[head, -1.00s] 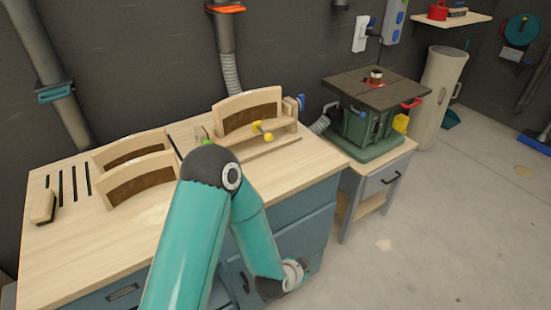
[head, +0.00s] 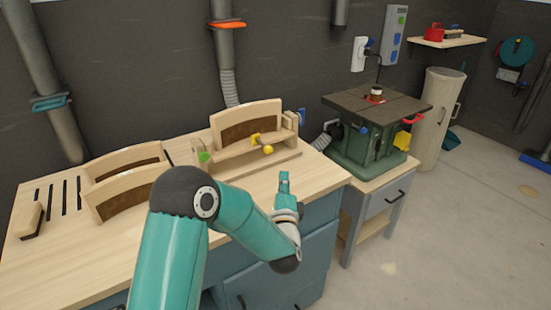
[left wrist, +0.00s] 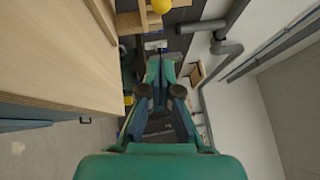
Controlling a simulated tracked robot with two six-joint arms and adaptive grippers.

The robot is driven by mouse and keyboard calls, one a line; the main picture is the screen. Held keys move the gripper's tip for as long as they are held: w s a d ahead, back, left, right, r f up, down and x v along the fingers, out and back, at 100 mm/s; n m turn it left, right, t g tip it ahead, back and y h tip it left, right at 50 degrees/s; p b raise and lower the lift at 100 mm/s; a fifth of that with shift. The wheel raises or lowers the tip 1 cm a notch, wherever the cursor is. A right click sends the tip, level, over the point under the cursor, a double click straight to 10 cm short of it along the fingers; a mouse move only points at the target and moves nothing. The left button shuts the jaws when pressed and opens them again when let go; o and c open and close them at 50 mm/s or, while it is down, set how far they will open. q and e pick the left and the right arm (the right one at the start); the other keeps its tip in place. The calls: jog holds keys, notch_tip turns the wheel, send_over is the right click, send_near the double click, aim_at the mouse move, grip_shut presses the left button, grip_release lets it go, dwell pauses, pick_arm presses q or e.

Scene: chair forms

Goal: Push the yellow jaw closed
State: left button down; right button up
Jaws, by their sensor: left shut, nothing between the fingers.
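A wooden fixture on the workbench holds a curved chair form (head: 246,118). On the fixture's front is the yellow jaw (head: 256,138), with a round yellow knob (head: 267,149) facing me. At this size I cannot tell how far the jaw stands open. A yellow ball-shaped part also shows at the top edge of the left wrist view (left wrist: 161,6). My left gripper (head: 284,179) is shut and empty, pointing upward near the bench's front right edge. It is apart from the yellow knob, lower and to its right. Its fingers also show in the left wrist view (left wrist: 160,70). My right gripper is not in view.
Two more curved forms (head: 125,195) stand on the workbench (head: 75,255) at left, near a brush-like block (head: 32,219). A green knob (head: 204,157) sits at the fixture's left end. A green table machine (head: 365,145) stands on a stand at right.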

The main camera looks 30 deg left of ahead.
aim_at(263, 145)
pick_arm(q)
jog(key=w+a+r+p, duration=0.1)
jog(key=w+a+p, duration=0.1)
jog(key=w+a, duration=0.3)
jog(key=shift+a+r, duration=0.15)
jog(key=shift+a, duration=0.6)
jog(key=shift+s, duration=0.1)
jog(key=w+a+b, duration=0.2)
jog(key=a+b, duration=0.1)
jog(key=a, duration=0.3)
jog(key=shift+r, duration=0.3)
jog(key=shift+w+a, duration=0.1)
